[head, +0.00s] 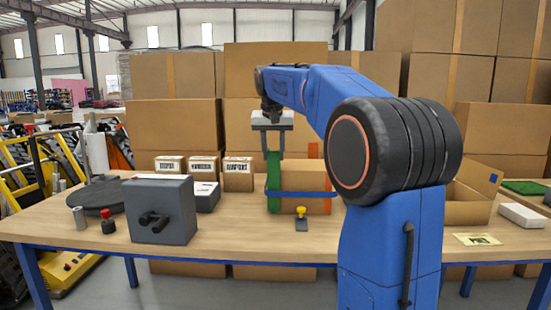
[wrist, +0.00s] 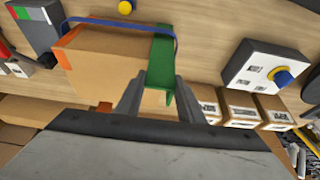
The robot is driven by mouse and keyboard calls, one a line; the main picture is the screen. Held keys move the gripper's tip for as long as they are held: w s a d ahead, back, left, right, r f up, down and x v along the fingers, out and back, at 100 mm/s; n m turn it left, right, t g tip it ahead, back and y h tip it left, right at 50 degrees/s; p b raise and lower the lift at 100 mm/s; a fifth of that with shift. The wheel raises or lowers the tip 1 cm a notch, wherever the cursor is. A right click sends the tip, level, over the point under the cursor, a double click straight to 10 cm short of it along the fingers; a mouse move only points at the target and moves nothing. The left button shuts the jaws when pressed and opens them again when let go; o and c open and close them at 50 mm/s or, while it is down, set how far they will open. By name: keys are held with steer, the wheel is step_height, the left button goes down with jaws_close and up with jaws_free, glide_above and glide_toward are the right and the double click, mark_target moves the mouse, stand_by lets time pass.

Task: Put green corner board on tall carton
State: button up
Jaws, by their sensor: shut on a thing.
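The green corner board (head: 274,188) stands upright at the left front corner of the tall carton (head: 299,175). My gripper (head: 273,153) is above it, pointing down, shut on its upper part. In the wrist view the green corner board (wrist: 161,62) sits between my fingers (wrist: 158,100), along the edge of the tall carton (wrist: 100,65). A blue strap (head: 302,194) runs around the carton and across the outside of the green board. Orange corner boards (head: 327,178) stand at other corners of the carton. Whether the green board touches the carton is unclear.
A grey box with black handles (head: 160,205) and a black round plate (head: 97,194) stand at left. Small labelled cartons (head: 204,164) are behind. A yellow-topped stamp (head: 301,218) is in front; an open carton (head: 466,206) is at right. The table's front middle is mostly bare.

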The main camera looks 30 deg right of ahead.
steer(key=shift+f, duration=0.65)
steer(key=o, duration=1.3)
steer(key=shift+f, duration=0.15)
steer(key=shift+o, duration=0.2)
steer(key=v, duration=1.2)
